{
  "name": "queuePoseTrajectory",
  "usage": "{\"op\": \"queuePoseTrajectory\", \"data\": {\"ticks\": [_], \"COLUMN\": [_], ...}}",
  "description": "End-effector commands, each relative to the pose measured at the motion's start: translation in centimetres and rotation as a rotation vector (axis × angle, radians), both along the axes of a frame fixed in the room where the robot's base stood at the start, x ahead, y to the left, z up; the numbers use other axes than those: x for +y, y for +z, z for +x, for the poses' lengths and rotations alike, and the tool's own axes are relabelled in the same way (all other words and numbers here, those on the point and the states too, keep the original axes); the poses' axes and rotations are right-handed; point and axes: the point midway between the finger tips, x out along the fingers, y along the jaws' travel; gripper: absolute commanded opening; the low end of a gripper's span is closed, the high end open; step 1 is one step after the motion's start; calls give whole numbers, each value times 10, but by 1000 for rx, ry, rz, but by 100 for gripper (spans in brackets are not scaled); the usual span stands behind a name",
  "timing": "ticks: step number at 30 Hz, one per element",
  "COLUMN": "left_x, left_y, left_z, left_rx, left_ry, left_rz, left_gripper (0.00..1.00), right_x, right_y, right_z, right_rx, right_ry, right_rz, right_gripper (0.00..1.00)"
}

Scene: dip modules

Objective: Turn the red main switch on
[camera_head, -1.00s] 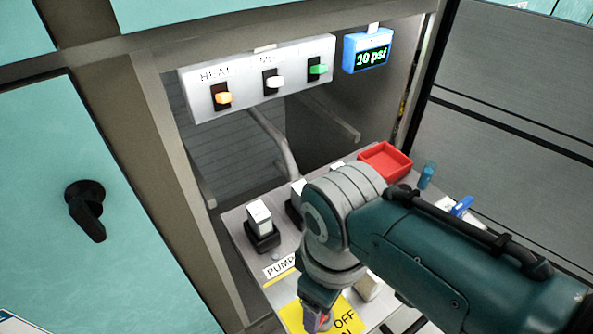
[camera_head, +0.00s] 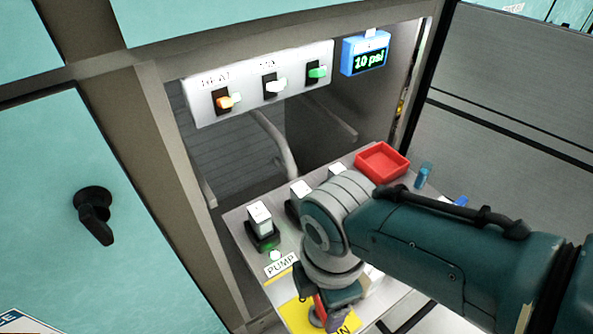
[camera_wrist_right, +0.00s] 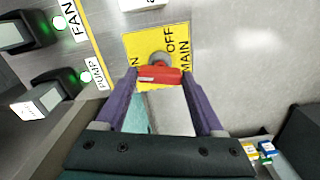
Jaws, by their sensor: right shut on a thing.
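The red main switch (camera_wrist_right: 160,75) sits on a yellow plate (camera_wrist_right: 140,45) marked OFF, MAIN and a partly hidden ON. In the wrist view its red handle lies crosswise between my fingertips, its left end toward the ON text. My right gripper (camera_wrist_right: 159,77) is shut on this handle. In the head view my right gripper (camera_head: 325,304) reaches down over the yellow plate (camera_head: 291,316), and only a little red of the switch shows. My left gripper is not in view.
A red tray (camera_head: 382,163) lies at the panel's back. Above hang a HEAT switch box (camera_head: 250,97) and a blue display (camera_head: 366,55) reading 10 psi.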

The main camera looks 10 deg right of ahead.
Motion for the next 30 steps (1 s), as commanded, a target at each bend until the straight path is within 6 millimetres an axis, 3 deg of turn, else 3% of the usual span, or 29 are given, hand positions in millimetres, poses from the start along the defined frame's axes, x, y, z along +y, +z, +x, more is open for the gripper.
{"op": "queuePoseTrajectory", "data": {"ticks": [12,30], "left_x": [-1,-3], "left_y": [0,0], "left_z": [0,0], "left_rx": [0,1], "left_ry": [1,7], "left_rz": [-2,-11], "left_gripper": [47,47], "right_x": [-1,0], "right_y": [0,0], "right_z": [0,0], "right_rx": [0,0], "right_ry": [229,279], "right_rz": [-1,0], "right_gripper": [14,14]}}
